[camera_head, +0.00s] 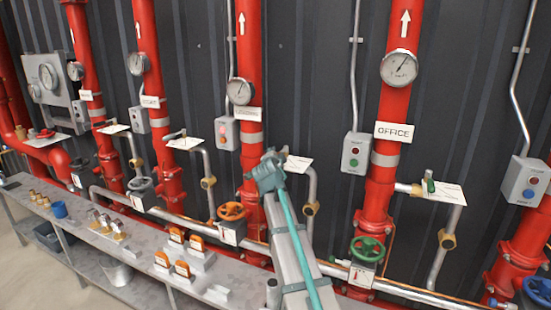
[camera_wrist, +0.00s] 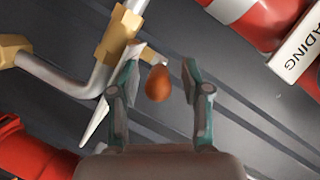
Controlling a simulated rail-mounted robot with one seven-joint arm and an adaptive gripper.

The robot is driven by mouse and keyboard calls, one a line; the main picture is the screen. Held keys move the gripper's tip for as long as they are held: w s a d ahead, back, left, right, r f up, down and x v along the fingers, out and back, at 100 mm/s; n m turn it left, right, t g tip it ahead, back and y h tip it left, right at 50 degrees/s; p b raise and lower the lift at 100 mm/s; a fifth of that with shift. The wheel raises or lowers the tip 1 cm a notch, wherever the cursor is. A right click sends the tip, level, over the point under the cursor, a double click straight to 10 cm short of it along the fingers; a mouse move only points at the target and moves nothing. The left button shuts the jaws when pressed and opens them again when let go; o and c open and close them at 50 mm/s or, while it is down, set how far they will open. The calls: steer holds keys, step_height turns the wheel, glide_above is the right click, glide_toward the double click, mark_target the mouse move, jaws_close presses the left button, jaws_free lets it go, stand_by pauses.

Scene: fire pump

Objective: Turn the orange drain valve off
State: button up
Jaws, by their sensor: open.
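The orange drain valve's rounded handle (camera_wrist: 158,84) shows in the wrist view, its end pointing toward my gripper. It lies between the two teal fingers, with visible gaps on both sides. My gripper (camera_wrist: 160,78) is open around it and does not appear to grip it. In the head view my gripper (camera_head: 270,165) is raised at the red riser, by the drain pipe (camera_head: 311,185). There it hides the orange handle. In the wrist view the silver pipe with brass fittings (camera_wrist: 122,35) runs to the left of the handle.
An orange handwheel (camera_head: 232,211) and a green handwheel (camera_head: 367,249) sit low on the risers. Red risers (camera_head: 248,60), a green-handled drain valve (camera_head: 428,184) and switch boxes (camera_head: 356,151) flank the arm. A grey bench (camera_head: 140,245) holds orange-handled items and fittings.

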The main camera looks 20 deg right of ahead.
steer(key=v, duration=1.1)
steer(key=shift+s+a, duration=0.15)
steer(key=shift+s, duration=0.1)
steer(key=shift+r, duration=0.15)
steer(key=s+a+f+n+g+y, duration=0.25)
steer(key=s+f+n, duration=0.2)
steer(key=f, duration=0.85)
steer(key=s+a+f+n+g+y, duration=0.1)
steer(key=s+a+f+n+g, duration=0.3)
steer(key=f, duration=1)
steer(key=s+a+f+n+g+y, duration=0.25)
steer(key=s+f, duration=0.25)
steer(key=f, duration=0.8)
steer(key=s+a+f+n+g+y, duration=0.1)
steer(key=s+a+f+n+g, duration=0.45)
steer(key=s+f, duration=0.8)
steer(key=s+f+g, duration=0.2)
steer(key=s+f, duration=0.3)
steer(key=s, duration=0.4)
steer(key=s+f+g, duration=0.2)
steer(key=s+f, duration=0.4)
steer(key=s, duration=0.4)
steer(key=s+f+g, duration=0.2)
steer(key=s+f, duration=0.3)
steer(key=s, duration=0.4)
steer(key=shift+s+a+f+n, duration=0.25)
steer(key=shift+s+f+n, duration=0.1)
